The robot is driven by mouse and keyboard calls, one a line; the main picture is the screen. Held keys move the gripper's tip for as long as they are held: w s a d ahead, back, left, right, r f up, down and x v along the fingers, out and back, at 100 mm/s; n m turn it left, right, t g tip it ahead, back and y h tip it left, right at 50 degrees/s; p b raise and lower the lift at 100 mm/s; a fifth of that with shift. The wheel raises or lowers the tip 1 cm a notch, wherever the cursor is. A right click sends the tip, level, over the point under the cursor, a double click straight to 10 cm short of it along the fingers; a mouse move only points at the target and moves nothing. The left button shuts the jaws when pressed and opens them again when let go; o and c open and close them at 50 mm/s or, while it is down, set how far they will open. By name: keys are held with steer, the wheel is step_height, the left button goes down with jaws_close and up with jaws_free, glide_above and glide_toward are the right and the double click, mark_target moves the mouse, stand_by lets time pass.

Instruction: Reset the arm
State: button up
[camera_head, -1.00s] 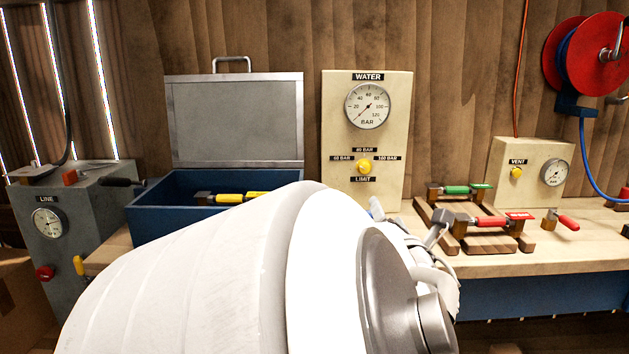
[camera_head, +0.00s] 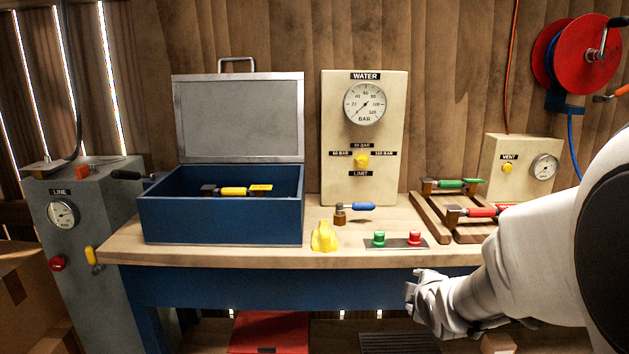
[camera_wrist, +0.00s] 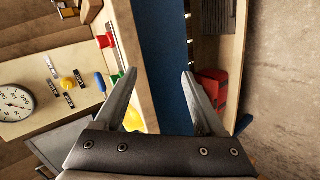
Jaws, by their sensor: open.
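My gripper (camera_wrist: 159,76) is open and empty in the wrist view, its two grey fingers spread apart with nothing between them. It points toward the front edge of the bench, whose blue front panel (camera_wrist: 166,50) shows beyond the fingers. In the head view my white arm (camera_head: 535,255) comes in from the right and ends in front of the bench, below the worktop. The gripper fingers are hard to make out there. My arm hides the bench's right end.
A water gauge panel (camera_head: 336,150) stands behind. A red box (camera_head: 270,335) sits below.

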steer(key=s+a+r+m+g+y, duration=0.1)
steer(key=s+a+r+m+g, duration=0.25)
steer(key=s+m, duration=0.6)
steer(key=s+a+r+m+g+y, duration=0.15)
steer(key=s+r+m, duration=0.3)
steer(key=s, duration=0.95)
step_height(320, 180, up, 21)
steer(key=h+p, duration=0.1)
steer(key=p, duration=2.1)
steer(key=shift+s+a+r+g, duration=0.2)
steer(key=shift+s+a+g, duration=0.1)
steer(key=shift+s+a, duration=0.1)
